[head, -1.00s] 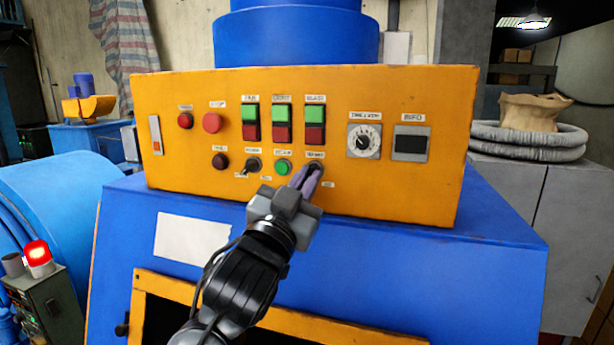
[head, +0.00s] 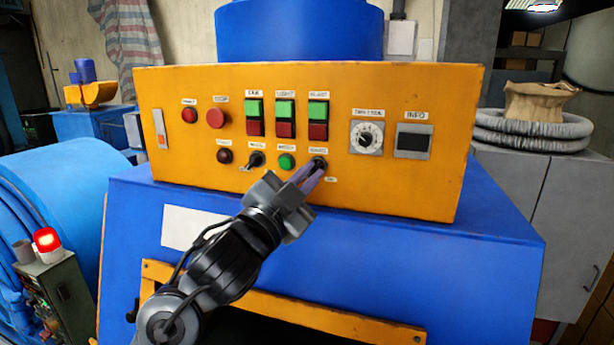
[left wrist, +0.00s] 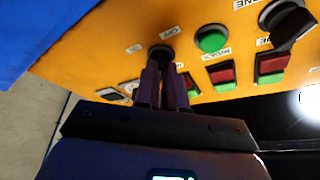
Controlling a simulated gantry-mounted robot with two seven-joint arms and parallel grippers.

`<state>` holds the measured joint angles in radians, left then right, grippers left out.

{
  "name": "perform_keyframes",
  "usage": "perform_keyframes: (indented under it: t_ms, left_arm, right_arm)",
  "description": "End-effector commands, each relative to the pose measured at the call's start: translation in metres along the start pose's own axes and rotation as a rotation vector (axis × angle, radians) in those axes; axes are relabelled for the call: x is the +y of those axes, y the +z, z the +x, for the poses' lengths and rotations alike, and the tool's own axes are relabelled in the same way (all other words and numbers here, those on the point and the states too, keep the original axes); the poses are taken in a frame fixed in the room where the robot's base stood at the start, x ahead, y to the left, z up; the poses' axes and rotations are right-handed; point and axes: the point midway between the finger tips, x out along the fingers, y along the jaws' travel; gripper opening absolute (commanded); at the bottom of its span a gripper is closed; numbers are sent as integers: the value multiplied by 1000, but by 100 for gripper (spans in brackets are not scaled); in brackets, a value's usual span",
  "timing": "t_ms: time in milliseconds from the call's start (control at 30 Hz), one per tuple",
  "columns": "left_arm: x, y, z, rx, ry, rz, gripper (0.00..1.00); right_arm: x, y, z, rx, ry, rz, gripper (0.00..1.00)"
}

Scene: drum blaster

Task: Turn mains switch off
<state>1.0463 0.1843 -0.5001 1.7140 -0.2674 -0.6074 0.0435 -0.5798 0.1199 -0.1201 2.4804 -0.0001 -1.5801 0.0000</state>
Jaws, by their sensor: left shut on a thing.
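The orange control panel (head: 400,190) stands on a blue machine and carries several buttons and switches. A black rotary switch (head: 319,161) sits at the right end of its lower row; it also shows in the left wrist view (left wrist: 160,52), with a small "OFF" label beside it. Its other label is too blurred to read surely. My left gripper (head: 314,174) comes up from below left and is shut on this switch, its purplish fingers at either side of the knob. The fingers (left wrist: 163,80) partly hide the knob. My right gripper is not in view.
A green button (head: 286,161) and another black switch (head: 256,160) lie just left of the held switch. Green and red button pairs (head: 318,120) are above it. A timer dial (head: 366,138) and info display (head: 413,142) are to the right. Panel space below is clear.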

Motion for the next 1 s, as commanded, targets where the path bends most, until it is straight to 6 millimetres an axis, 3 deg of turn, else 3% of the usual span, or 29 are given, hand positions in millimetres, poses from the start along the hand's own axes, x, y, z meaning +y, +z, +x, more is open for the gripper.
perform_keyframes:
  t_ms: [167, 200, 367, 767, 1000]
  left_arm:
    - [0, 0, 0, 1, -1, 3, 0]
    - [0, 0, 0, 1, -1, 3, 11]
    - [0, 0, 0, 1, -1, 2, 35]
    - [1, 1, -6, 1, 0, 2, 35]
    - [2, 3, -39, 0, -1, 2, 35]
  right_arm:
    - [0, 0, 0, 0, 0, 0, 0]
    - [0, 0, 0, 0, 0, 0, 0]
    - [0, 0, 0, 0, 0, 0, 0]
    - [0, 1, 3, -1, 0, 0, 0]
    - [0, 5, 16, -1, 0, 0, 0]
